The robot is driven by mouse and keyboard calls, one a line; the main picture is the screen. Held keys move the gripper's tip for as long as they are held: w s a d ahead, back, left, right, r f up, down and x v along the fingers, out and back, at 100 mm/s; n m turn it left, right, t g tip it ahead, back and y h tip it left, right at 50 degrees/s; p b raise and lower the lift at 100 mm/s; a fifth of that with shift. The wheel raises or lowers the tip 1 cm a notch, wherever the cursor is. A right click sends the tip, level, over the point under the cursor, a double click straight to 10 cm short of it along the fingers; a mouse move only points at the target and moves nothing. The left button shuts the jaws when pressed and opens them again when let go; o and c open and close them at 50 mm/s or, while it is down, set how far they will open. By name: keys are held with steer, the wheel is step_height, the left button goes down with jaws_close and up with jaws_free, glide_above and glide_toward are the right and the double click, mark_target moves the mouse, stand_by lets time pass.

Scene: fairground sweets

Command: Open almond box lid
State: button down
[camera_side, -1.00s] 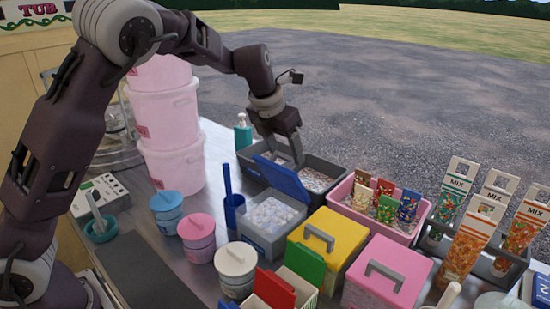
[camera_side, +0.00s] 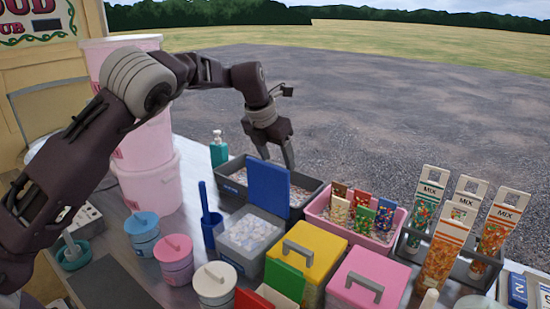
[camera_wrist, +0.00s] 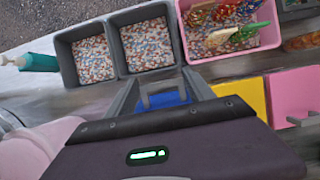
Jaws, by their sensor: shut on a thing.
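The almond box (camera_side: 241,263) is a grey box in the middle of the side view, with pale pieces showing inside. Its blue lid (camera_side: 268,187) stands up nearly upright at the box's far edge. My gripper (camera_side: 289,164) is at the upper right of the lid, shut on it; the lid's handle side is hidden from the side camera. In the wrist view, my gripper (camera_wrist: 165,90) has its grey fingers in front of the lid (camera_wrist: 168,99), and the box's contents are hidden.
Behind the lid stands a dark two-part bin (camera_side: 312,183) of speckled sweets. A pink tray (camera_side: 345,236) with coloured packets is to its right. Yellow (camera_side: 318,240) and pink (camera_side: 384,263) lidded boxes stand to the right; a blue scoop holder (camera_side: 211,229) is at left.

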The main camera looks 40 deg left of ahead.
steer(key=shift+w+r, duration=0.2)
steer(key=c, duration=0.6)
jaws_free()
steer(key=shift+o, duration=1.2)
steer(key=shift+s+f, duration=0.1)
steer(key=v, duration=0.7)
steer(key=shift+s, duration=0.1)
